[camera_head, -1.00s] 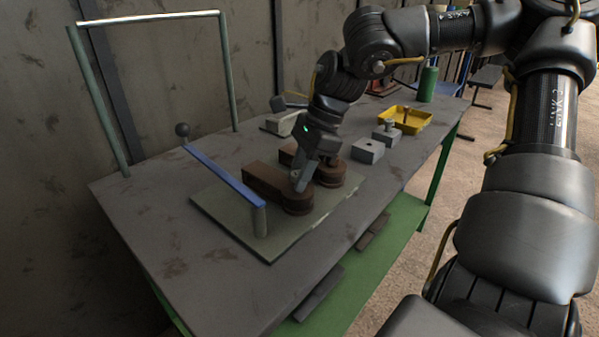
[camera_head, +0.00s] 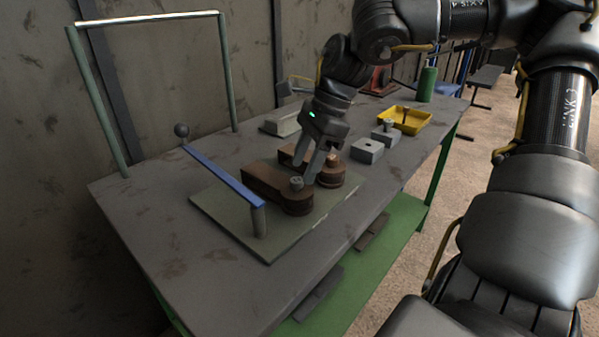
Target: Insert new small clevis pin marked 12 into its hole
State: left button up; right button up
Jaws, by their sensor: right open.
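Two dark brown clevis parts stand side by side on a grey-green plate (camera_head: 226,222), the near one (camera_head: 265,183) and the far one (camera_head: 287,154). A small grey pin (camera_head: 296,184) stands upright in the round end of the near clevis, its head showing above the top. A second, paler pin (camera_head: 333,158) shows at the round end of the far clevis. No number is readable on either pin. My right gripper (camera_head: 305,172) is open, its fingers pointing down just above and behind the near pin, apart from it as far as I can tell. My left gripper is out of view.
A blue bar (camera_head: 222,176) on a post crosses the plate's left side. Grey blocks (camera_head: 368,151) and (camera_head: 385,134) and a yellow tray (camera_head: 417,123) stand to the right. A green cylinder (camera_head: 427,84) stands behind. The front left of the table (camera_head: 160,235) is clear.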

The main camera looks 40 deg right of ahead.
jog(key=p+v, duration=0.1)
jog(key=v, duration=0.6)
jog(key=shift+r, duration=0.15)
dwell(0.5)
